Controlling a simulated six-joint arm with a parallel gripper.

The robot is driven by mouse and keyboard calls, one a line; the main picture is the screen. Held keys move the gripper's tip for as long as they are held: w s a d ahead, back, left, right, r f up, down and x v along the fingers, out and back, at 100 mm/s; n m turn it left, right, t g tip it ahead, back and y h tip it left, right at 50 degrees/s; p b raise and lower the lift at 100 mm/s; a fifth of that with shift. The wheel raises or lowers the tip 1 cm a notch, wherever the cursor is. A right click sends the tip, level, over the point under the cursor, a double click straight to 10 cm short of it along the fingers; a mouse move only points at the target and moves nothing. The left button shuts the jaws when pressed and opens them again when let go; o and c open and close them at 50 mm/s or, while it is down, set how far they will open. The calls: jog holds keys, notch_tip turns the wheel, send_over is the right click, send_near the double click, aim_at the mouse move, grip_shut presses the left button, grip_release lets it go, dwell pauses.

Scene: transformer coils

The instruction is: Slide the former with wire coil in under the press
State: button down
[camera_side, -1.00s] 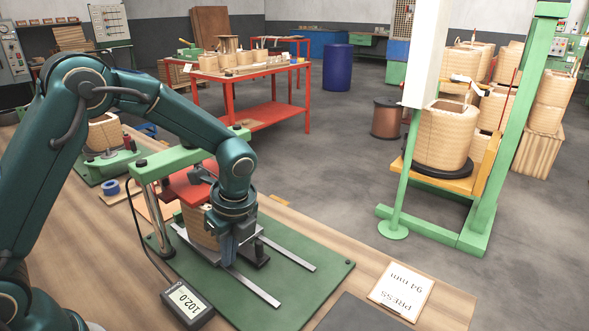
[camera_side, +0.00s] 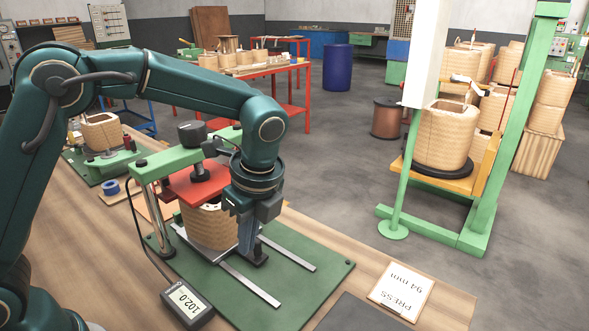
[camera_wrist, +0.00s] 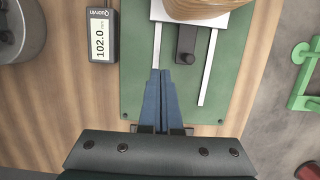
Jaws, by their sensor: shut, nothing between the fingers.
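The former with its tan wire coil (camera_side: 208,228) stands upright beneath the press's red plate (camera_side: 196,184). Its right side is partly behind my gripper, and I cannot tell whether its top touches the plate. It sits on a pale sled plate, whose dark handle (camera_side: 261,256) points to the front. In the wrist view the coil (camera_wrist: 200,8) is cut off by the top edge, with the handle (camera_wrist: 186,45) below it. My gripper (camera_side: 246,256) is shut and empty, pointing down beside the handle. Its fingertips (camera_wrist: 160,75) appear left of and apart from the handle there.
Two metal rails (camera_side: 250,283) run forward over the green base plate (camera_side: 305,290). A gauge (camera_side: 187,303) reading 102.0 lies at the base's front left. A card (camera_side: 401,290) reads "PRESS 94 mm".

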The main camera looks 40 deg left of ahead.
aim_at(230, 229)
jog(key=w+a+r+y, duration=0.2)
jog(key=w+r, duration=0.2)
jog(key=x, duration=1)
jog(key=shift+s+d+f, duration=0.1)
jog(key=shift+d+f, duration=0.1)
jog(key=shift+f, duration=0.2)
jog(key=shift+a, duration=2.15)
